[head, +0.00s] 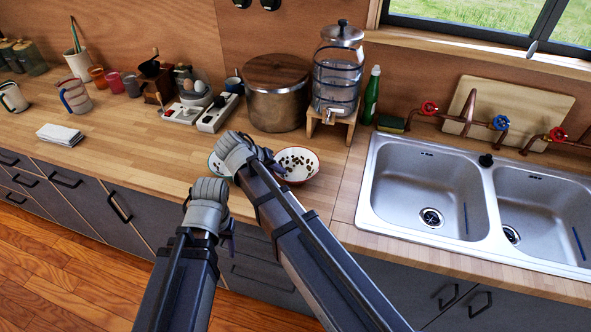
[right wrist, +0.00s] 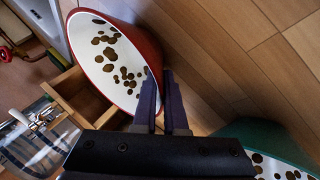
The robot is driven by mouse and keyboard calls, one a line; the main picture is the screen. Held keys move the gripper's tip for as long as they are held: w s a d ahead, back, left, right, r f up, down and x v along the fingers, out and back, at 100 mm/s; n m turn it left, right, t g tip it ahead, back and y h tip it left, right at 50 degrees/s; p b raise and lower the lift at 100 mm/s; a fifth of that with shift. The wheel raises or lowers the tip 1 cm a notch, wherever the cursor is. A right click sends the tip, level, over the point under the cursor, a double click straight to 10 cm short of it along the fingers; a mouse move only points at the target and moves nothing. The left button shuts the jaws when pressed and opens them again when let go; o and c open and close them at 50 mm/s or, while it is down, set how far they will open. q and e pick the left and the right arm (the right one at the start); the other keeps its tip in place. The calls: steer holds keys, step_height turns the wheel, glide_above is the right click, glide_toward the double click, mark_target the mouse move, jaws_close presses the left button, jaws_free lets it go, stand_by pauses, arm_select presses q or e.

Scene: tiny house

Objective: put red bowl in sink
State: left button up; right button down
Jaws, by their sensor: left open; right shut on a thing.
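The red bowl (head: 298,178) is on the wooden counter, left of the sink, white inside with dark brown spots. My right gripper (head: 273,163) is at its left side. In the right wrist view, my right gripper (right wrist: 164,100) is shut on the wall of the red bowl (right wrist: 96,60); whether the bowl touches the counter is hard to tell. My left gripper (head: 229,232) is open and empty, in front of the counter edge. The double steel sink (head: 480,188) is at the right, and both basins look empty.
A green bowl (head: 213,166) is just left of my right gripper, partly hidden by it; it also shows in the right wrist view (right wrist: 258,130). A pot (head: 277,95) and a glass dispenser (head: 337,75) stand behind. Taps (head: 468,112) rise behind the sink.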

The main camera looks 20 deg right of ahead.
arm_select(q)
steer(key=shift+r, duration=0.15)
arm_select(e)
steer(key=shift+r, duration=0.15)
step_height(320, 180, up, 10)
steer(key=p, duration=1)
arm_select(q)
step_height(320, 180, up, 10)
steer(key=shift+c, duration=0.7)
steer(key=shift+d, duration=0.1)
arm_select(e)
steer(key=shift+d, duration=0.1)
